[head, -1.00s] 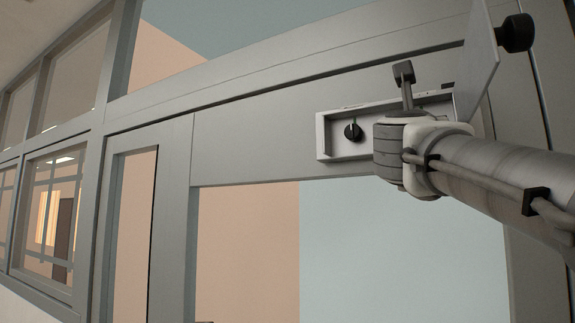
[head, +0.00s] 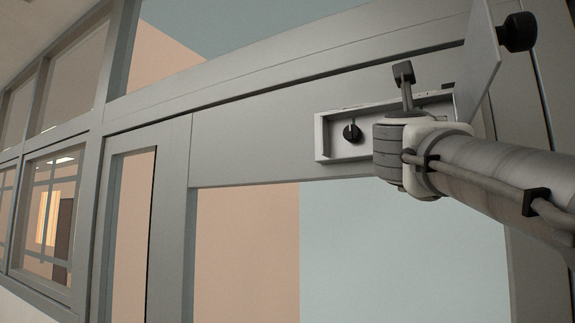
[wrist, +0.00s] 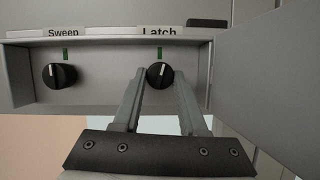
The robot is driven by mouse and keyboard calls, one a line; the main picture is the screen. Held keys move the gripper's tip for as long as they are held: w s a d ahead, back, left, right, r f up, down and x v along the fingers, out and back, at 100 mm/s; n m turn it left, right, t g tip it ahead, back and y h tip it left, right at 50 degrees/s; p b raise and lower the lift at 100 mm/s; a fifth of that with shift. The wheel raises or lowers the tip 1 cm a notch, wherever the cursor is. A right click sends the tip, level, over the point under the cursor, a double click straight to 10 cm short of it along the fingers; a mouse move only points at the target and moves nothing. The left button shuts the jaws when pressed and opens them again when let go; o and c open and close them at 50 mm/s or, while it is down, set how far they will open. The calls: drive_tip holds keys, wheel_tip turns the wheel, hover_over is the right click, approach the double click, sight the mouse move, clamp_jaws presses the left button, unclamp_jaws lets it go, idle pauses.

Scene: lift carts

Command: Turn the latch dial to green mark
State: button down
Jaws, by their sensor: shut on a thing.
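The latch dial (wrist: 160,76) is a round black knob under the label "Latch" (wrist: 159,31) in the wrist view. Its pale pointer line points nearly straight up, close to the green mark (wrist: 162,53) above it. My gripper (wrist: 159,82) has one finger on each side of the dial and is shut on it. In the head view my wrist hides the latch dial and my fingers.
A second black dial, labelled "Sweep", sits to the left (wrist: 59,76) in the same recessed panel (head: 319,137). A raised flat cover (head: 482,62) with a black knob (head: 516,31) stands right of the panel. Glazed window frames extend left.

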drive_tip(key=n+t+y+p, duration=0.1)
drive_tip(key=n+y, duration=0.1)
drive_tip(key=n, duration=0.2)
drive_tip(key=shift+d+n, duration=0.1)
drive_tip(key=shift+n, duration=0.3)
drive_tip(key=shift+c, duration=2.2)
unclamp_jaws()
drive_tip(key=shift+s+f, duration=0.1)
